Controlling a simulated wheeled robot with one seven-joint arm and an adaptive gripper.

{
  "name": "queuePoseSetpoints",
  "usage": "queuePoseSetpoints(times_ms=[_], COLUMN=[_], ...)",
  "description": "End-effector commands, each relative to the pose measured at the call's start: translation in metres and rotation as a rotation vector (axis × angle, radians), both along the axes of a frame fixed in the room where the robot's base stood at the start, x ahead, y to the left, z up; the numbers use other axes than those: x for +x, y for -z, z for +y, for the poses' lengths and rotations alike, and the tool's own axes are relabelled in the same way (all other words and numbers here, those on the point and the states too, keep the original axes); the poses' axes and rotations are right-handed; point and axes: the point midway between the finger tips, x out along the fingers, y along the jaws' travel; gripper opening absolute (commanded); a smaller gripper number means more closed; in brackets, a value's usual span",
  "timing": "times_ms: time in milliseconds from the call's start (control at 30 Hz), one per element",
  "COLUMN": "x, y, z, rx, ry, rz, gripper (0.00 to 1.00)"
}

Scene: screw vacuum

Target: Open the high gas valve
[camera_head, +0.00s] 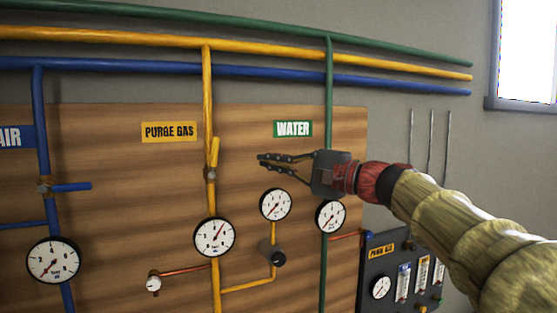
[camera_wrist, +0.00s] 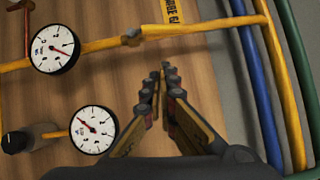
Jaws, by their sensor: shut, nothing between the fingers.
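A yellow valve handle (camera_head: 215,153) stands nearly upright along the yellow purge gas pipe (camera_head: 207,85).
Round gauges (camera_head: 214,237) (camera_head: 275,204) and a black knob (camera_head: 277,258) sit below. A green water pipe (camera_head: 329,90) runs behind my gripper. A blue valve handle (camera_head: 72,186) juts sideways at left. The bare board between handle and fingers is clear.

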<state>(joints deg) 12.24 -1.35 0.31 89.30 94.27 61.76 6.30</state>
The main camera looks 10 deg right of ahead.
Motion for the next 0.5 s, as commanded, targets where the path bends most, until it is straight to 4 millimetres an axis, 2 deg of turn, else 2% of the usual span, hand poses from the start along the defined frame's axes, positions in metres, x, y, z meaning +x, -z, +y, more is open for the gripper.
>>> queuePoseSetpoints(times_ms=[33,267,500], x=[0.007,0.035,0.032], y=[-0.003,-0.006,-0.010], z=[0.010,0.043,0.073], rx=[0.001,-0.002,-0.001], ry=[-0.004,-0.003,-0.002], rz=[0.002,0.002,0.000], gripper=[0.00,0.00,0.00])
